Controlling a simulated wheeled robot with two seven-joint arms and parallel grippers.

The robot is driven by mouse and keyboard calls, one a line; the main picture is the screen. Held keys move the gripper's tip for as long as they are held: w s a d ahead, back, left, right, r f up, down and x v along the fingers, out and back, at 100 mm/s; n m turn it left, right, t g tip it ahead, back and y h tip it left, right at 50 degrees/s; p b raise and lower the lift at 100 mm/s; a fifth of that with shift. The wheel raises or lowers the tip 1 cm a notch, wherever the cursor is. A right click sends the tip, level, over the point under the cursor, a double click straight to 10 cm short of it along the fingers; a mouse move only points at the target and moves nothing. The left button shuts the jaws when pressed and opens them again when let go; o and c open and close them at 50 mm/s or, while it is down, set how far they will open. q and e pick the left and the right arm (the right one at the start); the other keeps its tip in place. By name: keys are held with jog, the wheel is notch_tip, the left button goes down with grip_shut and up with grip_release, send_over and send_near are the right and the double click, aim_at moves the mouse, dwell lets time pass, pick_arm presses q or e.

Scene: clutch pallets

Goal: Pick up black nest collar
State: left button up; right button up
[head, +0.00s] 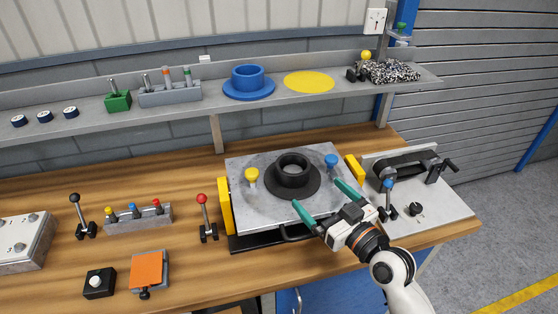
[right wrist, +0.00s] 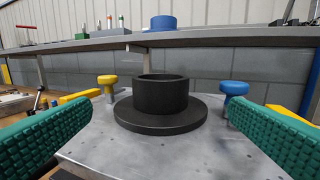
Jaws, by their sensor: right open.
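The black nest collar (head: 292,172), a short black ring on a wide flat flange, sits upright on a grey metal plate (head: 240,195) on the workbench. In the right wrist view the collar (right wrist: 162,97) stands ahead, centred between the green fingers. My right gripper (head: 323,202) is open and empty, at the near right side of the collar, apart from it. Its two fingers show in the right wrist view (right wrist: 160,132), left and right of the flange with wide gaps. My left gripper is not in view.
A yellow knob (head: 251,175) and a blue knob (head: 331,161) flank the collar on the plate. Yellow blocks (head: 226,205) stand at the plate's sides. A red-knobbed lever (head: 204,215) is to the left. A blue flanged collar (head: 248,84) sits on the shelf behind.

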aim_at(303, 177)
jog(key=x, duration=0.2)
jog(key=shift+w+a+r+p, duration=0.1)
jog(key=shift+w+r+p, duration=0.15)
jog(key=shift+p, duration=0.15)
jog(key=p+x, duration=0.1)
jog(key=x, duration=0.2)
jog(key=shift+w+a, duration=0.1)
jog(key=shift+a, duration=0.05)
jog(key=shift+w+a, duration=0.25)
jog(key=shift+w, duration=0.05)
jog(key=p+x, duration=0.2)
jog(key=x, duration=0.2)
jog(key=shift+w+a+r, duration=0.15)
jog(key=shift+w, duration=0.2)
jog(key=shift+w+a, duration=0.25)
jog(key=shift+w, duration=0.05)
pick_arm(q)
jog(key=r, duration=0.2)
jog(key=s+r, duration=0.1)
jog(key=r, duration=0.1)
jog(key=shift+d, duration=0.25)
pick_arm(e)
jog(key=c, duration=1.2)
